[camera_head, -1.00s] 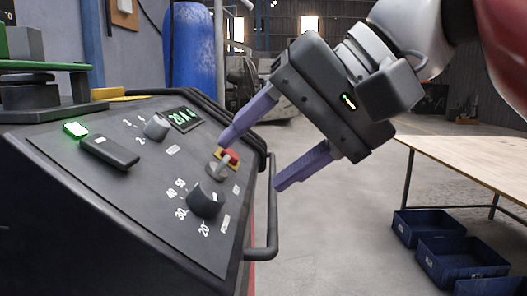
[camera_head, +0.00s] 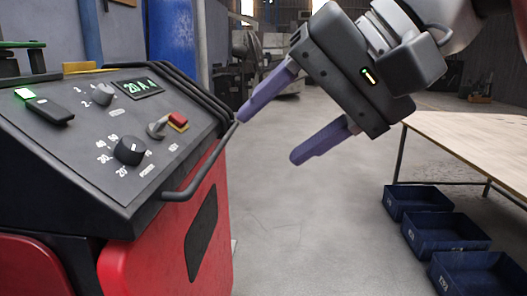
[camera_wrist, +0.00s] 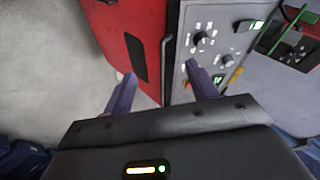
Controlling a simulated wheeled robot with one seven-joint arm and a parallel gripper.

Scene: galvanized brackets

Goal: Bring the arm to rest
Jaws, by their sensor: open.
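My gripper (camera_head: 268,128) is open and empty, with two purple fingers spread apart. In the head view it hangs in the air right of the machine's control panel (camera_head: 75,150), its left fingertip close to the panel's handle rail in the picture. In the wrist view my gripper (camera_wrist: 163,88) shows its two fingers in front of the red machine body (camera_wrist: 135,25) and the panel. I cannot tell the exact gap between finger and rail.
A wooden table (camera_head: 470,140) stands right, with blue bins (camera_head: 445,236) below. A blue barrel (camera_head: 172,35) stands behind. Open floor lies between.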

